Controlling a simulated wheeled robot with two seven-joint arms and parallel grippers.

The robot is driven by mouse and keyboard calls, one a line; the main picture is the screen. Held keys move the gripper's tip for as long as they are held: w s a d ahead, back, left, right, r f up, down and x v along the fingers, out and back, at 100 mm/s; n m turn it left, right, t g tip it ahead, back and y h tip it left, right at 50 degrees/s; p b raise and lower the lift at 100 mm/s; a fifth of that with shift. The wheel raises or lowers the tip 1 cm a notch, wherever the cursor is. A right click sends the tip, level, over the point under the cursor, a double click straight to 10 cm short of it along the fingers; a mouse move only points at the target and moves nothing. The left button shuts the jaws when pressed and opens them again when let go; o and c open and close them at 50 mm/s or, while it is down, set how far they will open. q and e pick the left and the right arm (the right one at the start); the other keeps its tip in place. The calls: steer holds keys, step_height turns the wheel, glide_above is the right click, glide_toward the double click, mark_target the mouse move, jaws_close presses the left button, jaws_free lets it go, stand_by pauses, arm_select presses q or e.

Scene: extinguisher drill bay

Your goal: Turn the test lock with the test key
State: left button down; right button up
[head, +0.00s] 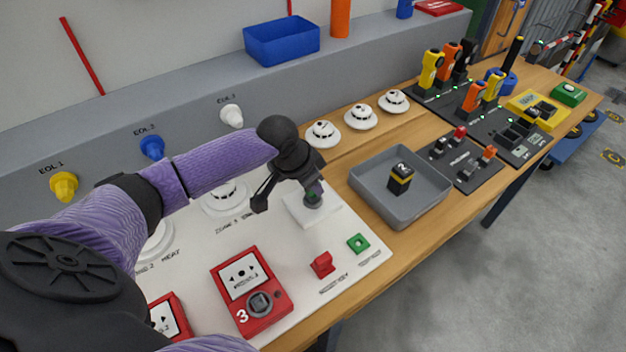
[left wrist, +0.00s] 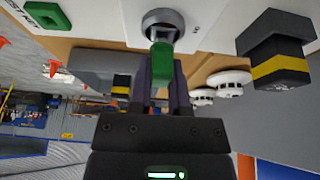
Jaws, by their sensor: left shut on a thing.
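My left gripper (left wrist: 161,82) is shut on the green test key (left wrist: 160,62); in the head view the arm and gripper reach across the white panel from the left. The key's far end meets the front of the round grey test lock (left wrist: 163,22), lined up with its middle. How deep it sits in the keyway is hard to tell. A green key holder with an open middle (head: 358,243) sits empty on the panel. My right gripper is out of view.
A grey tray (head: 424,217) with a black-and-yellow block (head: 400,179) stands right of the lock. A red part (head: 322,264) and red call point (head: 252,289) are on the panel's front. White detectors (head: 361,117) line the back. In the left wrist view, a large black-and-yellow block (left wrist: 277,66) is close right.

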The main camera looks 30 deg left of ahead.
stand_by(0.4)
arm_select(q)
steer(key=shift+p, duration=0.4)
steer(key=shift+f+b, duration=0.3)
steer(key=shift+f, duration=0.35)
stand_by(0.4)
steer(key=shift+m+h, duration=0.4)
steer(key=shift+m, duration=0.8)
